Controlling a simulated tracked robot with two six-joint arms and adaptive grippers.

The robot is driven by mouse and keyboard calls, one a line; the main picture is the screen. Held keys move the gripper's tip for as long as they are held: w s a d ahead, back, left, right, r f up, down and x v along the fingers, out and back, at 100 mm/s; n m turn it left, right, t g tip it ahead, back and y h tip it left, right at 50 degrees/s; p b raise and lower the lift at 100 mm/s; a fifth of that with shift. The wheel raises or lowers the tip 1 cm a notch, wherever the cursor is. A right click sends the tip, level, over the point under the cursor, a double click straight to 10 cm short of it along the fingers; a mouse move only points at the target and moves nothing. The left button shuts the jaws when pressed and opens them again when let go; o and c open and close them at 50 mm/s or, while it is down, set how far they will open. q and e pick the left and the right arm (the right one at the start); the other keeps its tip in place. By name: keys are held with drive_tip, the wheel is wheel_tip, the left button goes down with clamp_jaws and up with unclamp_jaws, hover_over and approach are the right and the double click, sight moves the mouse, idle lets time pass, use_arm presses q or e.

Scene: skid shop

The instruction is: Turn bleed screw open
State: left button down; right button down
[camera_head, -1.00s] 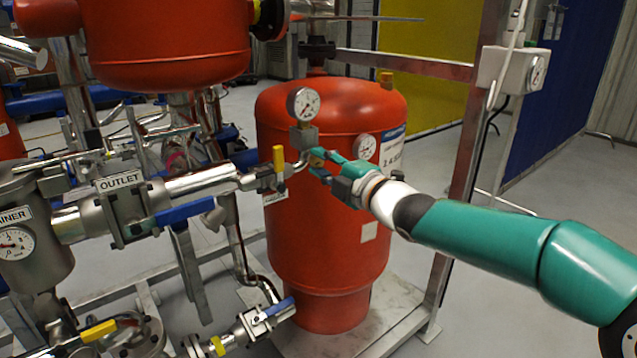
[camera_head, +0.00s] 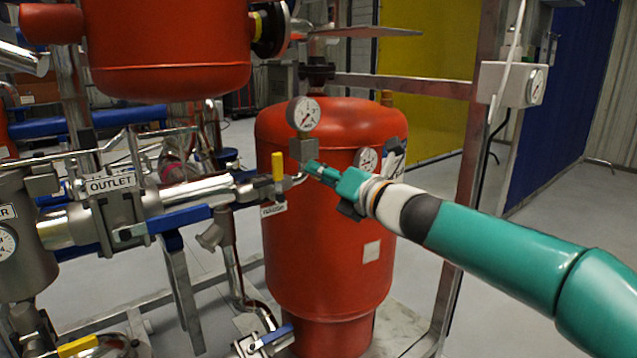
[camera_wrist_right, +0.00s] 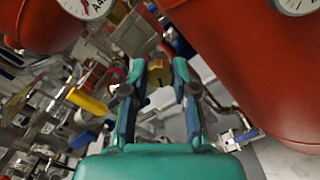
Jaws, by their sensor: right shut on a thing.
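The bleed screw (camera_wrist_right: 159,76) is a brass-coloured piece that shows between my right gripper's fingers in the right wrist view. My right gripper (camera_head: 313,168) reaches in from the right, just below the grey block (camera_head: 303,149) under a round gauge (camera_head: 304,114). Its fingers show from behind in the wrist view (camera_wrist_right: 158,72), one on each side of the screw, shut on it. In the head view the fingers hide the screw, so its turn angle cannot be told. My left gripper is not in view.
A large red tank (camera_head: 325,240) stands right behind and below the gripper. A yellow-handled valve (camera_head: 278,168) is close to its left. The outlet pipe (camera_head: 195,193) with a blue handle lies further left. A steel frame post (camera_head: 462,190) stands behind my right arm. Open floor lies at the right.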

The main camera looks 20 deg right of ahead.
drive_tip(key=n, duration=0.3)
drive_tip(key=f+n+b, duration=0.1)
drive_tip(key=n, duration=0.1)
drive_tip(key=shift+a, duration=0.25)
drive_tip(key=shift+r+n, duration=0.1)
drive_tip(key=shift+n, duration=0.2)
drive_tip(key=c, duration=0.9)
unclamp_jaws()
drive_tip(key=shift+d+r, duration=0.1)
drive_tip(key=shift+r, duration=0.1)
drive_tip(key=shift+d, duration=0.1)
drive_tip(key=v, duration=1.2)
